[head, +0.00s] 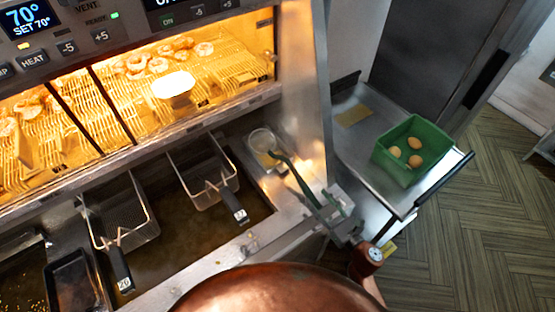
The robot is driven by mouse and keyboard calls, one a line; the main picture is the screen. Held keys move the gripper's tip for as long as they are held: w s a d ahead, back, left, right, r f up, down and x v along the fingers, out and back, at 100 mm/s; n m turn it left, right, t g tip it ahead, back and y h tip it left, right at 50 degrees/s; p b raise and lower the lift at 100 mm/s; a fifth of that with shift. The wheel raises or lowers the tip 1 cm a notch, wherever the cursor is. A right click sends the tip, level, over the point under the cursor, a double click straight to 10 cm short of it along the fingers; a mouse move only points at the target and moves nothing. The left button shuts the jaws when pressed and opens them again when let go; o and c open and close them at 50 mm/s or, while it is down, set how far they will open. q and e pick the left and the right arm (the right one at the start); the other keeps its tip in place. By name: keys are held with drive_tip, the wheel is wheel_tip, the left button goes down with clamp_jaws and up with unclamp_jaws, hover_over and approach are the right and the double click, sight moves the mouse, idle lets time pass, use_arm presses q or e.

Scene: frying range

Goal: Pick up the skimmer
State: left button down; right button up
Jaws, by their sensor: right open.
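The skimmer (262,146) has a round, pale mesh head and what looks like a long dark green handle. Its head lies at the right end of the fryer, beside the metal side wall. The handle slants down and to the right toward the fryer's front corner. My right gripper (327,208) is open, near the lower end of the handle. It is small in the picture, and I cannot tell whether its fingers touch the handle or are around it. My left gripper is not in view.
Two wire fry baskets (204,180) (128,212) hang over the dark oil. A lit warming rack (240,78) with food is above. A steel side table (350,140) at right bears a green crate (432,172) with several eggs. Patterned floor is clear at the lower right.

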sight(306, 188)
drive_tip(key=shift+w+a+n, duration=0.1)
drive_tip(key=shift+a+n, duration=0.3)
drive_tip(key=shift+a, duration=0.05)
drive_tip(key=p+x, duration=0.2)
drive_tip(key=x, duration=0.4)
drive_tip(key=shift+w+a+f, duration=0.1)
drive_tip(key=shift+w+a, duration=0.3)
drive_tip(key=shift+w, duration=0.15)
drive_tip(key=shift+c, duration=0.5)
clamp_jaws()
